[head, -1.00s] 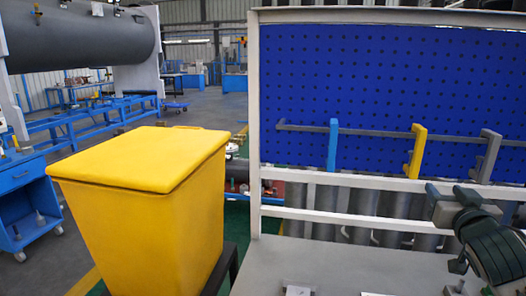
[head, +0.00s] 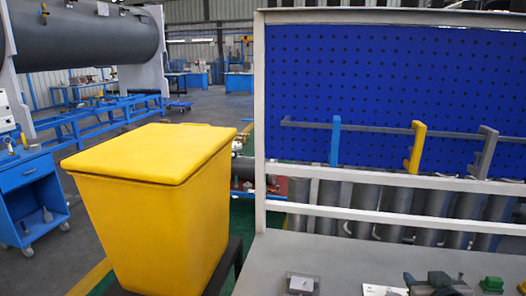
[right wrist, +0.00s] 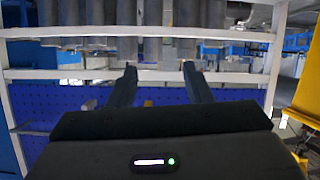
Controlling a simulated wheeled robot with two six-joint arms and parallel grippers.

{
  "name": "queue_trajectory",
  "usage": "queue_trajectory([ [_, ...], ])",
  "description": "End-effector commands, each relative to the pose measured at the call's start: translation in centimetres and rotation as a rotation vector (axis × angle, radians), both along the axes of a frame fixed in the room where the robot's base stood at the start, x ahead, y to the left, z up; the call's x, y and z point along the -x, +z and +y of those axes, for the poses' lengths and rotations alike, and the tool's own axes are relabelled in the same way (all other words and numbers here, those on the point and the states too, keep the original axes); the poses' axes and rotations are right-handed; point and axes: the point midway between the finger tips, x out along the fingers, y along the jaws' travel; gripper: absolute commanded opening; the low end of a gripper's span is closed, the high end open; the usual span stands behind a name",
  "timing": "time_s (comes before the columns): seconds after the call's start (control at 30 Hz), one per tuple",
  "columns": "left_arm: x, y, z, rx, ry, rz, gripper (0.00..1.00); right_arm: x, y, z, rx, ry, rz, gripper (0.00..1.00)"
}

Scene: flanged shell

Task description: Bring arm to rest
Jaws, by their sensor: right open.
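The fingers point toward the white frame and blue pegboard. My left gripper is in neither current view.
A grey bench top (head: 262,262) carries a small grey block (head: 301,284). A blue pegboard (head: 380,85) with a rail and hooks stands behind it in a white frame (head: 259,130). A yellow bin (head: 150,225) is left of the bench.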

Motion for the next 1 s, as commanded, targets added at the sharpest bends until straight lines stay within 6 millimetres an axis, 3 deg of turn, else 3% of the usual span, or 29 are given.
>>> queue_trajectory([
  [0.03, 0.2, 0.0, 0.0, 0.0, 0.0, 0.003, 0.36, 1.6, -2.9, 0.8, -0.007, 0.007, 0.07, 0.45],
  [0.1, 0.4, 0.0, 0.0, 0.0, 0.0, 0.005, 0.36, 4.2, -6.9, 1.9, -0.008, 0.02, 0.176, 0.45],
  [0.2, 0.4, 0.0, 0.0, 0.0, 0.0, 0.005, 0.36, 8.7, -12.1, 3.5, -0.013, 0.044, 0.333, 0.45],
  [0.3, 0.2, 0.0, 0.0, 0.0, 0.0, 0.003, 0.36, 13.0, -16.0, 4.9, -0.019, 0.067, 0.47, 0.45],
  [0.5, 0.1, 0.0, 0.0, 0.0, 0.0, 0.002, 0.36, 19.9, -20.5, 6.9, -0.032, 0.104, 0.662, 0.45],
  [0.77, 0.0, 0.0, 0.0, 0.0, 0.0, 0.0, 0.36, 27.4, -23.5, 8.9, -0.057, 0.145, 0.853, 0.45],
  [1.0, 0.1, -0.2, 0.0, 0.0, 0.0, 0.0, 0.36, 24.9, -30.8, 8.1, -0.057, 0.136, 0.868, 0.45],
])
